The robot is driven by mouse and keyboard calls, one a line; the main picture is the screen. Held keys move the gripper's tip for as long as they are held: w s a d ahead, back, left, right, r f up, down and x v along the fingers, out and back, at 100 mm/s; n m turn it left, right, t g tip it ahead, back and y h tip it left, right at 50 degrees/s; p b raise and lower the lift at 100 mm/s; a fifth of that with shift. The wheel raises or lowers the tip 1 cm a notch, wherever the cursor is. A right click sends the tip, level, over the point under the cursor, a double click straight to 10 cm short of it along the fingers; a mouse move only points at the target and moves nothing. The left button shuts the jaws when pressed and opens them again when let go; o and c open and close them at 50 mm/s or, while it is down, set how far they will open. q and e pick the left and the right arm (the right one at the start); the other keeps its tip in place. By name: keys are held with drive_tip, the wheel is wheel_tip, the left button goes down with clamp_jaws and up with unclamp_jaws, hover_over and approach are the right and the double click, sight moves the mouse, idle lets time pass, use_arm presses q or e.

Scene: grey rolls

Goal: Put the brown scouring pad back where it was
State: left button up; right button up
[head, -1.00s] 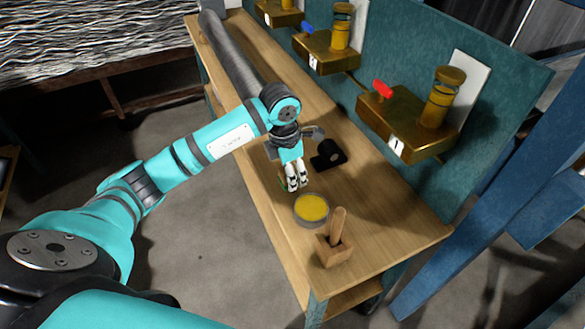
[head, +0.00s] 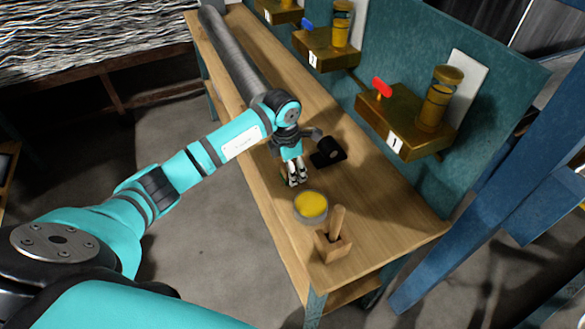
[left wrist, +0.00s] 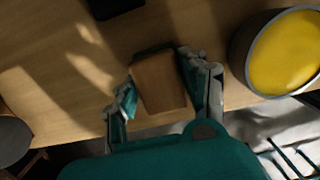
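The brown scouring pad (left wrist: 158,82) is a small brown block in the left wrist view, between the two fingers of my left gripper (left wrist: 160,88). One finger lies against each side of it, and it looks gripped. In the head view my left gripper (head: 294,175) points down at the bench's near edge, just behind the yellow-filled round tin. The pad is mostly hidden there behind the fingers. I cannot tell whether it touches the bench top. My right gripper is in neither view.
The round tin (head: 310,206) stands close to the gripper, and it also shows in the left wrist view (left wrist: 287,50). A wooden block with a handle (head: 333,246) stands nearer the bench end. A black object (head: 328,152) lies behind the gripper. Brass valve units (head: 405,120) line the back panel.

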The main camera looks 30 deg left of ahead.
use_arm(q)
drive_tip(key=o, duration=0.4)
drive_tip(key=shift+r, duration=0.1)
drive_tip(key=shift+r, duration=0.25)
drive_tip(key=r, duration=0.3)
drive_tip(key=r+b, duration=0.1)
drive_tip(key=r, duration=0.3)
drive_tip(key=s+r, duration=0.1)
drive_tip(key=r, duration=0.2)
drive_tip(key=shift+a+r+b, duration=0.2)
drive_tip(key=shift+a+b, duration=0.1)
drive_tip(key=shift+a, duration=0.1)
drive_tip(key=shift+r, duration=0.6)
